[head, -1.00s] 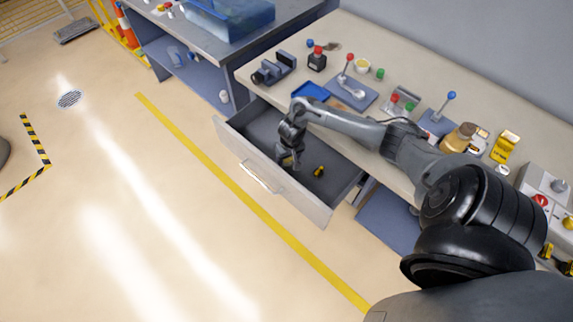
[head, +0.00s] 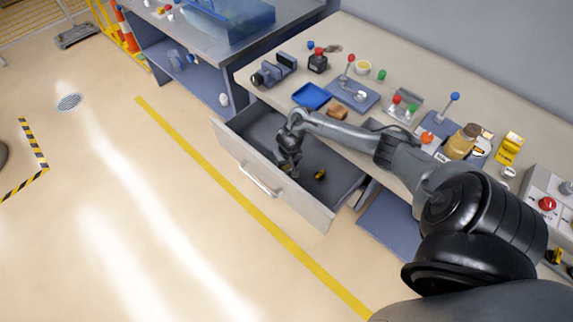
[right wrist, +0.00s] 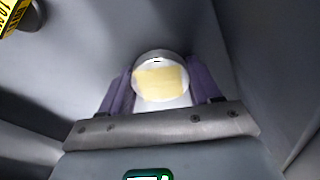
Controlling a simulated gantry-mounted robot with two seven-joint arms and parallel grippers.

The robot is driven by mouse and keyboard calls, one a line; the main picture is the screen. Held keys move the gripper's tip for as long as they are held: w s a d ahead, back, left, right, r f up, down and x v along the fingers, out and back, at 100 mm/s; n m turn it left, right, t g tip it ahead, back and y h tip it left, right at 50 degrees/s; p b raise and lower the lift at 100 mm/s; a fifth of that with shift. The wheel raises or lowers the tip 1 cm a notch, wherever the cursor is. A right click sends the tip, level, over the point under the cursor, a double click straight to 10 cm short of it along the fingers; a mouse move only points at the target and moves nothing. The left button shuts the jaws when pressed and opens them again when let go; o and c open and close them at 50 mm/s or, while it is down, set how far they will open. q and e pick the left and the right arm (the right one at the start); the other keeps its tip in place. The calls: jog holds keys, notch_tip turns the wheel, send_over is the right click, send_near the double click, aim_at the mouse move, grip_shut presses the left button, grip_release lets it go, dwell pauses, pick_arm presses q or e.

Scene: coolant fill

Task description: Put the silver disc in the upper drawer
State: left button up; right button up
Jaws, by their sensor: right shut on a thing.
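The upper drawer (head: 305,210) is pulled open under the bench top, its grey inside bare apart from a small yellow-and-black item. My right gripper (head: 290,170) points down inside the drawer, left of that item. In the right wrist view, the gripper (right wrist: 160,92) is shut on the silver disc (right wrist: 160,62), a round, shiny piece with a pale yellow patch on its face, held between purplish finger pads. The disc is too small to make out in the head view. Whether it touches the drawer floor I cannot tell. My left gripper is out of view.
The yellow-and-black item (head: 320,174) lies in the drawer near my gripper and shows at the wrist view's corner (right wrist: 12,14). The bench top holds a blue tray (head: 311,95), a black vise-like tool (head: 275,69), levers and a jar (head: 463,142). Floor before the drawer is clear.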

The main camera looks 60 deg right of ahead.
aim_at(288, 168)
jog(key=o, duration=0.9)
jog(key=shift+c, duration=0.2)
jog(key=shift+r, duration=0.1)
notch_tip(288, 168, up, 12)
jog(key=s+p, duration=0.1)
jog(key=p, duration=0.4)
jog(key=shift+a, duration=0.45)
jog(key=shift+s, duration=0.1)
